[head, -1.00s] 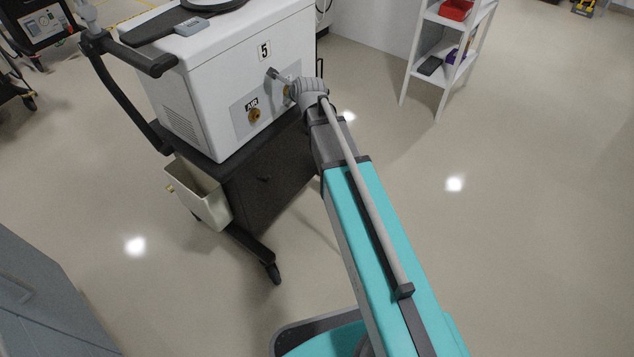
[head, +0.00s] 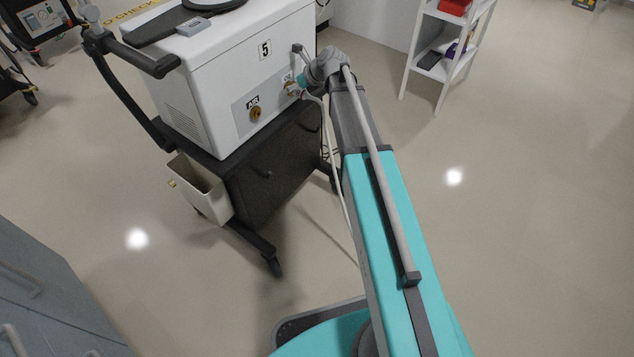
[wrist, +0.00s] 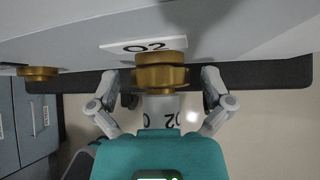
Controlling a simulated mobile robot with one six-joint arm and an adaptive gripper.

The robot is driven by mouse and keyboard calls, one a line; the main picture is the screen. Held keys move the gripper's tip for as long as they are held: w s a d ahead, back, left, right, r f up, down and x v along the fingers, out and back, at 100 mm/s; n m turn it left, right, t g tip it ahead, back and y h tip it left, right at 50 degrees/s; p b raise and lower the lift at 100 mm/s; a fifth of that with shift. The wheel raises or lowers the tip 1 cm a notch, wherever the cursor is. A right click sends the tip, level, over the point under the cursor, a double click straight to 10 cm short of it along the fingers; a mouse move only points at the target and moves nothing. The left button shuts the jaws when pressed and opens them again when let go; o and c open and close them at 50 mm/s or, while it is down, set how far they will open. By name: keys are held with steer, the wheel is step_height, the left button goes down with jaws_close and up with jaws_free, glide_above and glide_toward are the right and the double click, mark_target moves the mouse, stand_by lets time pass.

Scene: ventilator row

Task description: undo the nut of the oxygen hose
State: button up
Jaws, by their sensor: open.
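The brass nut (wrist: 160,78) of the oxygen hose sits under the O2 label (wrist: 150,46) on the white ventilator panel in the wrist view. Below it is the pale hose end (wrist: 162,104), marked O2. My gripper (wrist: 160,84) is open, one finger on each side of the nut, with a visible gap on both sides. Whether the fingertips reach the nut's depth, I cannot tell. In the head view, my gripper (head: 301,78) is at the right of the panel of the ventilator (head: 215,80), and partly hides the oxygen fitting. The pale hose (head: 337,175) hangs down beside the cart.
A brass AIR fitting (head: 256,113) is left of the oxygen one. The ventilator stands on a dark wheeled cart (head: 270,165) with a cream bin (head: 203,190). A white shelf (head: 410,70) stands back right; the floor at right is clear.

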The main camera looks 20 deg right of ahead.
steer(key=p+v, duration=1)
steer(key=v, duration=0.4)
steer(key=s+a+f+n+g+h+b, duration=0.2)
steer(key=s+a+f+n+h+b, duration=0.1)
steer(key=s+f+n+b, duration=0.6)
steer(key=s+a+f+n+g+h+b, duration=0.3)
steer(key=s+f+n+b, duration=0.6)
steer(key=n, duration=0.9)
steer(key=s+a+f, duration=0.1)
steer(key=s+f, duration=0.2)
steer(key=f, duration=0.2)
steer(key=shift+a+f+g, duration=0.3)
steer(key=shift+a+f, duration=0.05)
steer(key=shift+a, duration=0.05)
step_height(320, 180, up, 36)
steer(key=s+n+h+p, duration=0.1)
steer(key=n+p, duration=0.1)
steer(key=p, duration=3.4)
steer(key=shift+s+r, duration=0.25)
steer(key=shift+s, duration=0.1)
